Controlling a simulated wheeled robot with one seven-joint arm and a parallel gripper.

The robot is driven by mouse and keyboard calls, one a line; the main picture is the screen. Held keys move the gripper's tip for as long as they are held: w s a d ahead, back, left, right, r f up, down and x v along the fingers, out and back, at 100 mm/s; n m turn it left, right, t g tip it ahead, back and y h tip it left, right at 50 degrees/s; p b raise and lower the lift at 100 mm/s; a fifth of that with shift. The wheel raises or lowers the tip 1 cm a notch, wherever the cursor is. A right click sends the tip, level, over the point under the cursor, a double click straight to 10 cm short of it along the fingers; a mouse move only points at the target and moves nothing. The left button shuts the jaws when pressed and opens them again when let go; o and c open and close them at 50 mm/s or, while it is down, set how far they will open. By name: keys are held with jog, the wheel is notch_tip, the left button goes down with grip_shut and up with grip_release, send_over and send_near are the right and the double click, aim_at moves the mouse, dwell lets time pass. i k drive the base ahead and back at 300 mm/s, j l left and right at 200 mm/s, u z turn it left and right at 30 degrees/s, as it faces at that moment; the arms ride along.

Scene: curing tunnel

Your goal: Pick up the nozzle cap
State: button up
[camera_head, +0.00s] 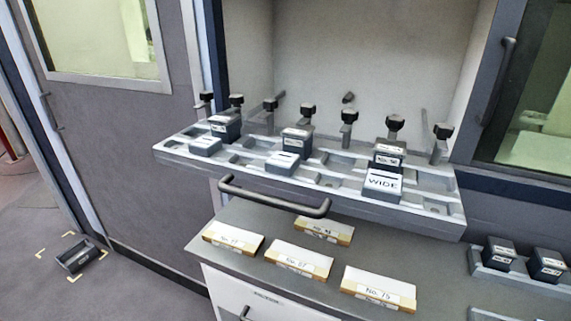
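No single thing is clearly marked as the nozzle cap. A grey slotted rack (437,213) on a ledge holds several small blocks. A white-topped block labelled "WIDE" (382,185) sits at its right front, with a dark block (388,153) behind it. Another dark block with a pale label (297,138) is in the middle, and a similar one (225,125) is at the left. Pale low blocks (283,161) lie in front of these. My gripper is not in view.
Black-knobbed posts (395,123) line the rack's back. A dark bar handle (275,201) juts out below its front. Labelled boxes (378,288) lie on the grey counter below. Dark blocks (499,252) stand at right. A dark bin (77,257) sits between yellow floor marks.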

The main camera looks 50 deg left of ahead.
aim_at(283, 163)
jog(key=i+l, duration=0.2)
jog(key=l, duration=0.25)
jog(key=u, duration=0.4)
jog(key=l+u, duration=0.1)
jog(key=u, duration=0.25)
jog(key=l+u, duration=0.1)
jog(key=u, duration=0.3)
jog(key=l+u, duration=0.1)
jog(key=u, duration=0.3)
jog(key=i, duration=0.05)
